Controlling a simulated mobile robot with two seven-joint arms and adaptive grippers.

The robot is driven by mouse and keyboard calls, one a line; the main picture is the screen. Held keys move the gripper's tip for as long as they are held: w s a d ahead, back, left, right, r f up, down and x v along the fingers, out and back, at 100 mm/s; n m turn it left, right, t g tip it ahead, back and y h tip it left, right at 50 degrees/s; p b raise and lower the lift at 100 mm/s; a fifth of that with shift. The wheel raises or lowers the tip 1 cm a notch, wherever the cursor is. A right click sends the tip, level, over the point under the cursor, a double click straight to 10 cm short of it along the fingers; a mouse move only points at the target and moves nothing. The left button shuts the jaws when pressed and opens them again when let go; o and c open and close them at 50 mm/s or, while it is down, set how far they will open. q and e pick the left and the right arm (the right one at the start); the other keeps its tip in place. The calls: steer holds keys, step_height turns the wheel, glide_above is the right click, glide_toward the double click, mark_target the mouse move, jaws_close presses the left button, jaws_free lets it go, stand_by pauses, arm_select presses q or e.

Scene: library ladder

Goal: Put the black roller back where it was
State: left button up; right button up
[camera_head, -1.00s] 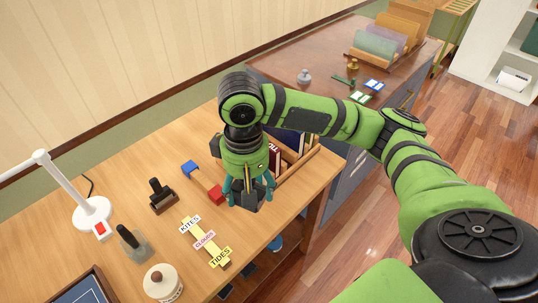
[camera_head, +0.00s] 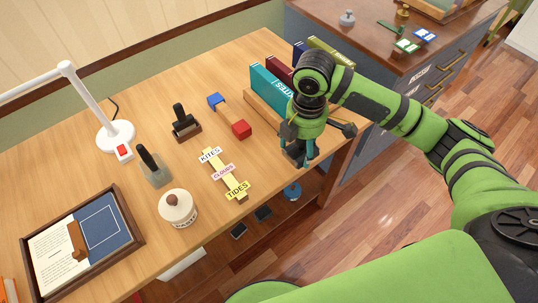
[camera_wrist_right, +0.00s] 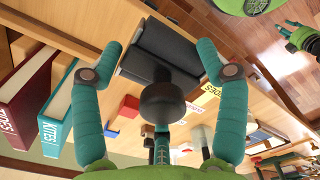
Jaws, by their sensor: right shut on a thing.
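My right gripper (camera_head: 297,152) hangs at the front right of the wooden table, in front of the books. Its teal fingers are closed around the dark roller (camera_head: 296,155), which is mostly hidden by them in the head view. In the right wrist view the roller (camera_wrist_right: 163,52) shows as a dark body with a round black knob (camera_wrist_right: 162,103) facing the camera, between the two fingers of the gripper (camera_wrist_right: 160,48). My left gripper is absent from the head view; a small green and black part at the right wrist view's upper right (camera_wrist_right: 300,38) looks like it, its jaws unclear.
Upright books (camera_head: 268,88) stand behind the gripper. A black-handled stamp (camera_head: 183,122), a grey block with black handle (camera_head: 152,165), a red-and-blue-ended piece (camera_head: 228,115), a word-label strip (camera_head: 225,172), a white jar (camera_head: 177,208), a lamp (camera_head: 115,135) and a framed tray (camera_head: 130,235) occupy the table.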

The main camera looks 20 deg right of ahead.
glide_above(269, 161)
step_height(269, 161, down, 5)
steer(key=shift+a+f+p, duration=0.1)
steer(key=shift+p, duration=0.25)
steer(key=shift+f+p, duration=0.35)
steer(key=shift+f, duration=1.6)
steer(key=shift+f, duration=0.1)
steer(key=o, duration=1)
steer(key=shift+f, duration=0.1)
step_height(269, 161, up, 12)
steer(key=shift+r+b, duration=0.2)
steer(key=shift+b, duration=0.25)
